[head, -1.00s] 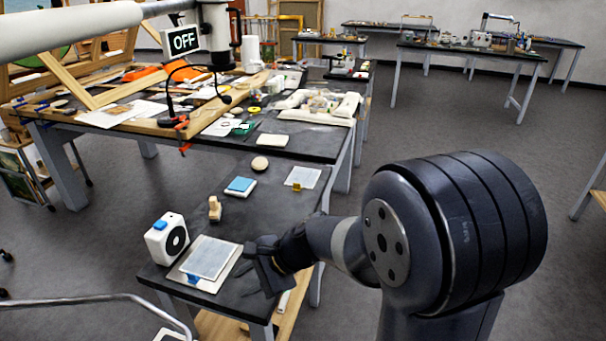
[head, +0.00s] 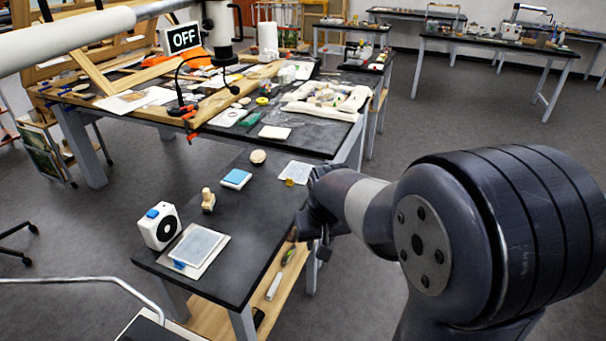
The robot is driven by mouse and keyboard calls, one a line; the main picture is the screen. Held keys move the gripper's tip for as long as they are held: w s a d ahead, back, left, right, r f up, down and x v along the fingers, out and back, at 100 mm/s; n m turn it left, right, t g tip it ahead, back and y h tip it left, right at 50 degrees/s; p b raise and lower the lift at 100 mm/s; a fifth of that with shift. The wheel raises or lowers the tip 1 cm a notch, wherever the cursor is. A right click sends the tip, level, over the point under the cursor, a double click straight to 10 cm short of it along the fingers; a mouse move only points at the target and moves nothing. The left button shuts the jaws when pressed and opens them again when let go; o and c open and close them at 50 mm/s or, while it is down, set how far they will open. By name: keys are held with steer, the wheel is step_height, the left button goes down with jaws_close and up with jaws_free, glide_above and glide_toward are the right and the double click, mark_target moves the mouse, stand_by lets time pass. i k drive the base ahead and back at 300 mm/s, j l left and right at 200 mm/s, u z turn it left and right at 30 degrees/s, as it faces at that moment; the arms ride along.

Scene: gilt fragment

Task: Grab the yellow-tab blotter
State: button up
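The yellow-tab blotter (head: 297,170) is a pale flat sheet lying on the near dark table, toward its far right corner. Its small yellow tab (head: 289,182) is at the near edge. My gripper (head: 316,245) is at the right edge of this table, nearer to me than the blotter and apart from it. It points downward and its fingers are small and dark, so whether they are open or shut is unclear. A similar sheet with a blue tab (head: 200,245) lies on a pale board at the table's near end.
The near table (head: 238,223) also bears a white device with a round black fan (head: 158,228), a wooden stamp-like block (head: 208,201), a blue-topped pad (head: 236,179) and a round beige piece (head: 257,157). A cluttered long table stands behind. Tools lie on a wooden shelf (head: 215,317) below.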

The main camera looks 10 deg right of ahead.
mark_target(294, 172)
steer(key=i+l+u, duration=0.2)
steer(key=l+u, duration=0.2)
steer(key=l, duration=0.15)
steer(key=i+l+u, duration=0.15)
steer(key=l+u, duration=0.2)
steer(key=l, duration=0.3)
steer(key=l+u, duration=0.4)
steer(key=l, duration=0.2)
steer(key=i+l+u, duration=0.15)
steer(key=l, duration=0.2)
steer(key=i+l+u, duration=0.2)
steer(key=l, duration=0.2)
steer(key=i+l+u, duration=0.15)
steer(key=l, duration=0.25)
steer(key=i+l+u, duration=0.2)
steer(key=l, duration=0.2)
steer(key=k, duration=0.1)
